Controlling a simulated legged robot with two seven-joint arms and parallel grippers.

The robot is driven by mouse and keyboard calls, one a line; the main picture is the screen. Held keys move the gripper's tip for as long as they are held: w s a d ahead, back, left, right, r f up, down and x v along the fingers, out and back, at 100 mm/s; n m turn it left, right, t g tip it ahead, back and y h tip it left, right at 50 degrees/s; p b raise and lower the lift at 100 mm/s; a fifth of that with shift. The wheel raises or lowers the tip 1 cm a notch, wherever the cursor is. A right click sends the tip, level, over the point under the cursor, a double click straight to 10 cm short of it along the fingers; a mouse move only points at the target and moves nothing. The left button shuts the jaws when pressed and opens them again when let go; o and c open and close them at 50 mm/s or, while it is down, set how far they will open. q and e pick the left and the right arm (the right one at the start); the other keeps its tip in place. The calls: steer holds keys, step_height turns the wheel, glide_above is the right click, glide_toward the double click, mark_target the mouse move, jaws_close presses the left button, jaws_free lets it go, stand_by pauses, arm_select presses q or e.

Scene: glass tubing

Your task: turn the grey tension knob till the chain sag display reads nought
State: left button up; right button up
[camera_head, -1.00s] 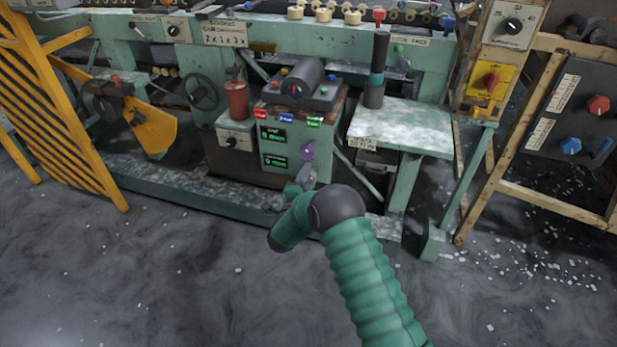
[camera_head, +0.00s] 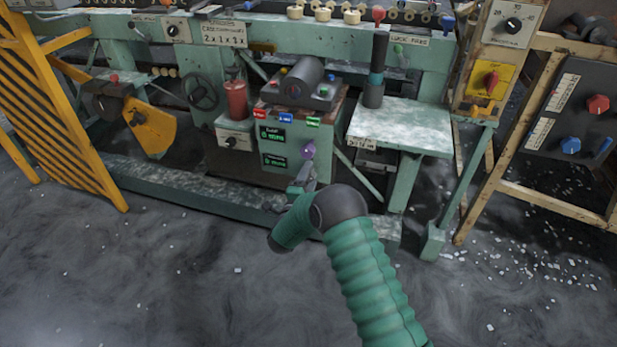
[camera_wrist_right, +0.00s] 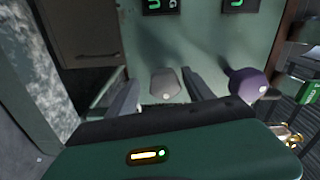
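The grey knob (camera_wrist_right: 166,85) sits on the green cabinet face (camera_wrist_right: 205,40) in the right wrist view. My right gripper (camera_wrist_right: 162,92) is open, with one finger on each side of the grey knob; a gap shows on both sides. In the head view my right gripper (camera_head: 303,177) is at the cabinet's lower right front and hides most or all of the grey knob. Two displays with green digits, an upper one (camera_head: 271,136) and a lower one (camera_head: 274,161), are on the cabinet front; their readings are too small to tell. My left gripper is not in view.
A purple knob (camera_head: 308,150) is just above my right gripper; it also shows close to the right finger in the wrist view (camera_wrist_right: 247,85). A green table (camera_head: 415,128) stands to the right. A yellow guard (camera_head: 62,110) is at the far left. The floor in front is open.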

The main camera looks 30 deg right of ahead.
steer(key=shift+a+r, duration=0.1)
steer(key=shift+r, duration=0.05)
steer(key=shift+s+a, duration=0.1)
steer(key=shift+a, duration=0.1)
steer(key=p+v, duration=0.6)
steer(key=v, duration=1)
steer(key=shift+s+f, duration=0.15)
steer(key=shift+f, duration=0.15)
